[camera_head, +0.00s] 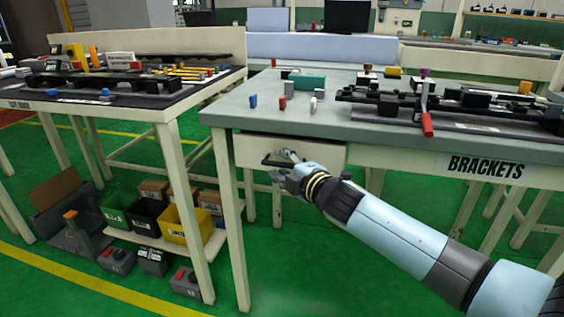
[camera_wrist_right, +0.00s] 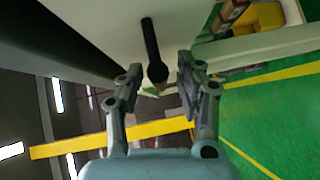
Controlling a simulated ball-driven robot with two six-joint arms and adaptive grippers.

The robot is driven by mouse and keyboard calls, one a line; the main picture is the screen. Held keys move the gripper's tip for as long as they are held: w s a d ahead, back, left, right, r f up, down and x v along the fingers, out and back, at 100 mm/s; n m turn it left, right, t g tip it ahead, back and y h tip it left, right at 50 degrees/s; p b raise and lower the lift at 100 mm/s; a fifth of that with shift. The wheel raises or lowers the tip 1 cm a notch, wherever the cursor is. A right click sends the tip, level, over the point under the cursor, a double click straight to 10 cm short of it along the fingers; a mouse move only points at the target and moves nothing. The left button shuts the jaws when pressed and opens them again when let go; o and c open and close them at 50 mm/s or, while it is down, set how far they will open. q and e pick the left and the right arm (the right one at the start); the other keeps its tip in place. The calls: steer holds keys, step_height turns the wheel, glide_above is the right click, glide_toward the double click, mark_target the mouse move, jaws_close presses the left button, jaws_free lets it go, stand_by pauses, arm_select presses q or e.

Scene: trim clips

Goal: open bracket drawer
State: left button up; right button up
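The bracket drawer (camera_head: 318,152) is a pale front under the left end of the grey table marked BRACKETS. It looks shut, flush below the tabletop. Its dark bar handle (camera_head: 270,162) shows beside my right gripper (camera_head: 287,160), which is at the drawer front. In the right wrist view the handle (camera_wrist_right: 151,42) stands out against the pale drawer front (camera_wrist_right: 105,25). My right gripper (camera_wrist_right: 159,80) is open there, its two fingers apart on either side of the handle's near end. I cannot tell whether they touch it. My left gripper is in neither view.
The BRACKETS tabletop (camera_head: 245,113) bears small clips, a teal block (camera_head: 308,81) and a black fixture with a red-handled clamp (camera_head: 427,124). Another table with tools stands left, with bins (camera_head: 185,229) on a low shelf. Green floor is open in front.

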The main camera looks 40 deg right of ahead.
steer(key=shift+w, duration=0.1)
jaws_close()
stand_by(0.5)
